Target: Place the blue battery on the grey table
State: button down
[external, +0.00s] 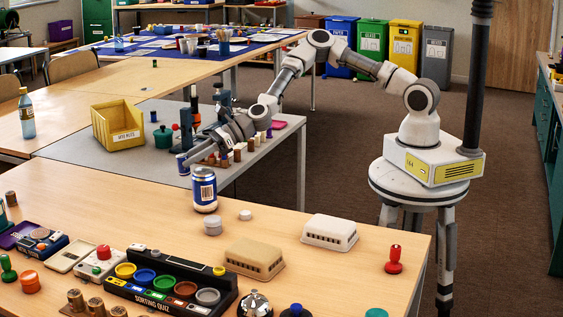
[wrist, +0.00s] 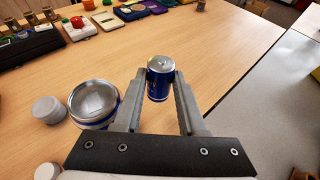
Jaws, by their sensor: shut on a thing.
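The blue battery (wrist: 158,84) is a small blue cylinder with a silvery top. It is upright between my two fingers in the wrist view. In the external view the blue battery (external: 183,164) shows at the tips of my gripper (external: 189,160), partly hidden by the fingers. My gripper (wrist: 160,78) is shut on it. The grey table (external: 105,165) stands behind the front wooden table in the external view, and the grey table (wrist: 268,95) is at the right in the wrist view. The exact height of the battery above a surface is hard to tell.
A blue and white can (external: 205,190) stands on the wooden table (external: 330,280) close to my gripper. A yellow bin (external: 119,125), a green pot (external: 162,138) and several small items stand on the grey table. Its near left part is clear.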

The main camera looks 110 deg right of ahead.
jog(key=s+a+r+p, duration=0.4)
jog(key=s+p, duration=0.1)
jog(key=s, duration=0.5)
jog(key=s+a+r+p, duration=0.4)
jog(key=s+r+p, duration=0.1)
jog(key=s, duration=0.4)
jog(key=shift+s+r+h+p, duration=0.3)
jog(key=shift+s+h+p, duration=0.1)
jog(key=shift+p, duration=0.1)
jog(key=shift+d+m, duration=0.1)
jog(key=shift+m, duration=0.2)
